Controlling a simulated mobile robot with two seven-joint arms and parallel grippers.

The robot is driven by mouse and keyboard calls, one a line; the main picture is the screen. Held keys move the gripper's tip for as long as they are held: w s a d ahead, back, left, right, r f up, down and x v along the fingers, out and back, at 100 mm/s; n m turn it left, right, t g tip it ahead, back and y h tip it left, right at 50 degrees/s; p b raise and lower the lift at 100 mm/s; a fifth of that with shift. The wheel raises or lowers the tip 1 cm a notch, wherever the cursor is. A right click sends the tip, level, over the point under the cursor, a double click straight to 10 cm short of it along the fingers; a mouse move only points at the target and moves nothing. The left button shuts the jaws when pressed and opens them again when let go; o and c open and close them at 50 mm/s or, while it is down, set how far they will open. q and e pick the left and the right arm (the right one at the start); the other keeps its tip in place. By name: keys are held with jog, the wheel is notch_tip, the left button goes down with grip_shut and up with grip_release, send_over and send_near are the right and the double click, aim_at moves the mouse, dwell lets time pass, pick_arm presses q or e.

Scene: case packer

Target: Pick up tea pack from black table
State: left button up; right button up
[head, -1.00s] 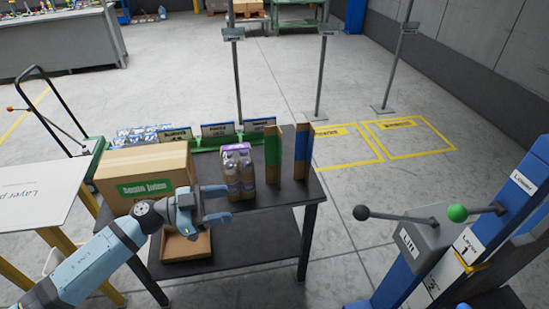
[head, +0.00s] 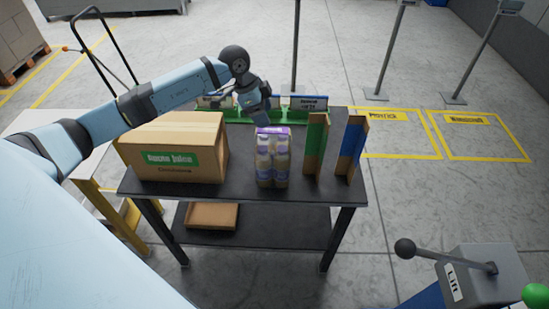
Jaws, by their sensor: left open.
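The tea pack (head: 272,164), a bundle of pale brownish bottles with a purple top, stands upright on the black table (head: 240,195) near its middle. My left arm reaches in from the left, over the cardboard box. My left gripper (head: 259,116) is open and empty, pointing down just above and behind the top of the pack. Its fingertips are small in the picture, and I cannot tell whether they touch the pack. My right gripper is not in view.
A cardboard box (head: 175,150) with a green label stands left of the pack. Green-faced (head: 316,145) and blue-faced (head: 351,150) cardboard corner pieces stand to its right. A shallow carton (head: 211,216) lies on the lower shelf. A lift control (head: 482,275) is at lower right.

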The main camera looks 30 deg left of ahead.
aim_at(272, 129)
pick_arm(q)
jog(key=shift+x, duration=0.95)
jog(key=p+x, duration=0.1)
jog(key=x, duration=0.3)
jog(key=shift+s+d+f, duration=0.1)
jog(key=shift+d+f, duration=0.2)
jog(key=shift+f, duration=0.35)
jog(key=shift+f, duration=0.2)
jog(key=c, duration=1.1)
jog(key=shift+r, duration=0.1)
grip_shut()
